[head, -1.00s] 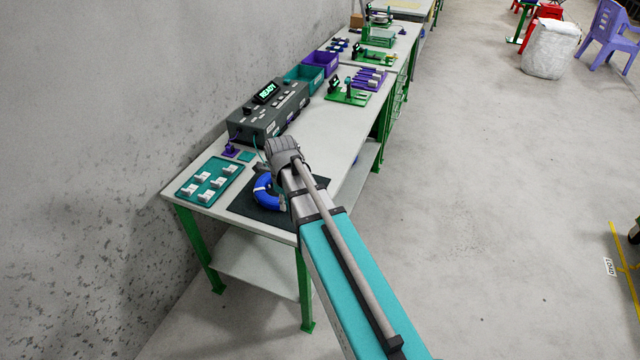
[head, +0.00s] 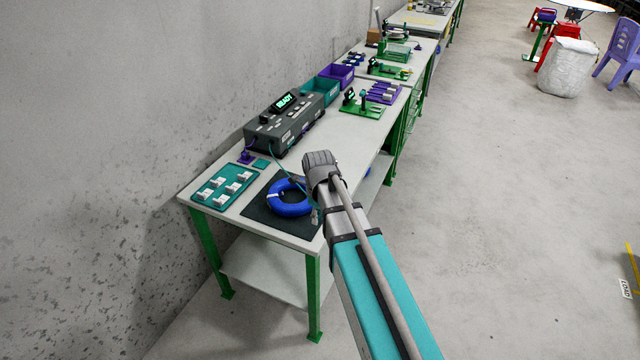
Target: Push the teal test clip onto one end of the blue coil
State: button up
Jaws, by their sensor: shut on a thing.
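The blue coil (head: 288,211) lies as a ring on the black mat (head: 262,216) at the near end of the bench. My gripper (head: 315,214) is small in the view at the coil's right side, partly hidden by my own arm. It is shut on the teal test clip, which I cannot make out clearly. A thin teal lead (head: 284,168) runs from the tester across the coil towards my gripper. The coil's ends are too small to tell, and I cannot see whether the clip touches one.
The dark tester (head: 285,124) with a lit "READY" display stands behind the mat. A teal tray (head: 206,204) with several white pieces is on the left. Teal (head: 319,90) and purple (head: 337,74) bins and a green fixture (head: 362,110) stand farther along. The bench middle is clear.

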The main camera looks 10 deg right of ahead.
jog(key=shift+n, duration=0.9)
jog(key=w+d+f+b, duration=0.1)
jog(key=w, duration=0.4)
jog(key=w+d+f+b, duration=0.1)
jog(key=w, duration=0.5)
jog(key=w+d+f+b, duration=0.1)
jog(key=w+d, duration=0.1)
jog(key=w, duration=0.4)
jog(key=shift+w, duration=0.25)
jog(key=shift+s+f, duration=0.1)
jog(key=shift+f, duration=0.1)
jog(key=shift+f+b, duration=2.45)
jog(key=shift+b, duration=0.2)
jog(key=shift+f+b, duration=1.15)
dwell(1.1)
